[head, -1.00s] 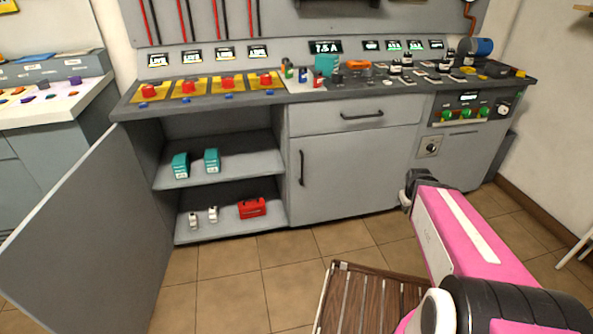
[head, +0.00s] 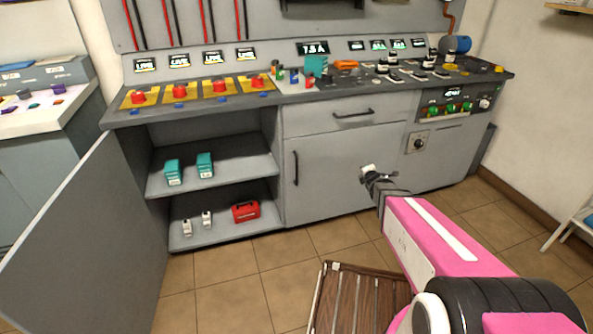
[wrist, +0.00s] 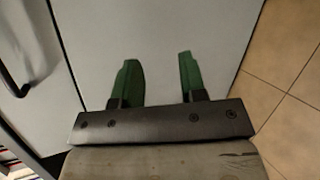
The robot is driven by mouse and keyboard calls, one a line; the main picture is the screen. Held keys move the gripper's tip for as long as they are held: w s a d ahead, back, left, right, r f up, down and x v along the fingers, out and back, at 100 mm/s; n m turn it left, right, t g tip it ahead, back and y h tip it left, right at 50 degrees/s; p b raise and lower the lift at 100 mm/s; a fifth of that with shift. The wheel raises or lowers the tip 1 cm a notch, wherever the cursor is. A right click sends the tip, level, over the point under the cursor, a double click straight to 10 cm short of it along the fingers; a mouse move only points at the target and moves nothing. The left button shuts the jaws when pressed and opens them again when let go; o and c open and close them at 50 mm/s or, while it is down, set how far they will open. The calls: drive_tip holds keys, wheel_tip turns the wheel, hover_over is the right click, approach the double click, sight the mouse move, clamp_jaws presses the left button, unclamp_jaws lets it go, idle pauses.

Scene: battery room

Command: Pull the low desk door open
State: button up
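The grey low desk door (head: 325,175) is shut below a drawer, with a dark vertical handle (head: 296,168) near its left edge. In the wrist view the pale door panel (wrist: 155,35) fills the middle, and the curved dark handle (wrist: 12,75) is at the left edge, clear of my fingers. My gripper (head: 368,172) is in front of the door's right part, to the right of the handle. In the wrist view its two green fingers (wrist: 157,78) are apart with nothing between them.
The left cupboard door (head: 75,225) stands wide open, showing shelves with teal boxes (head: 189,168) and a red case (head: 245,211). A wooden slatted seat (head: 360,300) is on the floor in front. Tiled floor (head: 225,300) is clear beside it.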

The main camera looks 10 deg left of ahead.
drive_tip(key=a+f+n+y, duration=0.1)
drive_tip(key=a+n+y, duration=0.6)
drive_tip(key=a+n, duration=0.5)
drive_tip(key=n+g+y, duration=0.6)
drive_tip(key=n+y, duration=0.1)
drive_tip(key=n, duration=0.5)
hover_over(297, 183)
drive_tip(key=f, duration=0.2)
drive_tip(key=shift+w+a+f, duration=0.1)
drive_tip(key=shift+w+f, duration=0.2)
drive_tip(key=shift+w, duration=0.05)
clamp_jaws()
